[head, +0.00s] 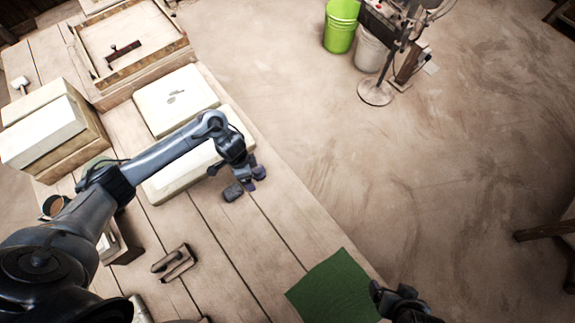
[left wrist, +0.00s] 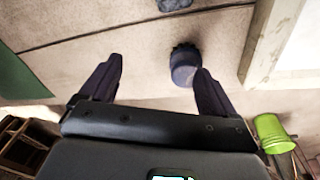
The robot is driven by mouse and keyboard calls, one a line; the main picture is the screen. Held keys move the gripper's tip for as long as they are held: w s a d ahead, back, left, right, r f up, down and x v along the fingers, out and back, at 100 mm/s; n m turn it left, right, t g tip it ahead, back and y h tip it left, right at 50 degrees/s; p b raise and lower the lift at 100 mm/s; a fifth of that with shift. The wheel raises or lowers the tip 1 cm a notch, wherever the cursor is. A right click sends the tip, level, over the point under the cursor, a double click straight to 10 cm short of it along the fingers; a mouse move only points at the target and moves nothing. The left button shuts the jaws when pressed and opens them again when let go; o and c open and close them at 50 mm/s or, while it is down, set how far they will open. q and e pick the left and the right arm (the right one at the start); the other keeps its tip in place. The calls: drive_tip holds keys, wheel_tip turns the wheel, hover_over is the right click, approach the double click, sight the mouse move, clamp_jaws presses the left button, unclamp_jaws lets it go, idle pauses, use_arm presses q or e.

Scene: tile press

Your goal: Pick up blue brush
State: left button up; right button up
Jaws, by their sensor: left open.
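The blue brush (left wrist: 184,65), a dark blue round body with dark bristles at its top, lies on the wooden table in the left wrist view. It sits close to the right-hand finger, which partly overlaps it. My left gripper (left wrist: 158,72) is open, with the brush toward the right side of its gap. In the head view my left gripper (head: 252,181) is low near the table's right edge, and it mostly hides the brush. My right gripper (head: 398,298) shows at the bottom right; its finger opening is unclear.
A grey-blue lump (head: 233,192) lies beside my left gripper. Pale slabs (head: 176,98) and a block (head: 42,130) stand farther up the table. A wooden-handled trowel (head: 174,263) and a green mat (head: 335,291) lie nearer. The planks between the lump and the mat are clear.

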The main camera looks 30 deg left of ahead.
sight(258, 171)
use_arm(q)
drive_tip(key=shift+t, duration=0.5)
drive_tip(key=w, duration=0.1)
drive_tip(key=w+a+b, duration=0.1)
drive_tip(key=w+a, duration=0.1)
drive_tip(key=shift+w+r+b, duration=0.3)
drive_tip(key=shift+w+r, duration=0.05)
drive_tip(key=shift+w, duration=0.05)
drive_tip(key=shift+w+d+f+b, duration=0.15)
drive_tip(key=shift+f+b, duration=0.1)
drive_tip(key=shift+f, duration=0.6)
drive_tip(key=shift+w+d+f+b, duration=0.15)
drive_tip(key=shift+w+f+b, duration=0.1)
drive_tip(key=shift+f, duration=0.65)
drive_tip(key=shift+w+d+f+b, duration=0.15)
drive_tip(key=shift+f+b, duration=0.1)
drive_tip(key=shift+f, duration=0.6)
drive_tip(key=f, duration=0.2)
drive_tip(key=f+b, duration=0.1)
drive_tip(key=shift+w+d, duration=0.25)
drive_tip(key=shift+d, duration=0.15)
drive_tip(key=shift+w+f, duration=0.1)
drive_tip(key=shift+f, duration=0.55)
use_arm(e)
drive_tip(key=f, duration=0.5)
drive_tip(key=shift+s+a+f, duration=0.2)
drive_tip(key=shift+s+f, duration=0.1)
drive_tip(key=shift+s, duration=0.05)
use_arm(q)
drive_tip(key=c, duration=1.2)
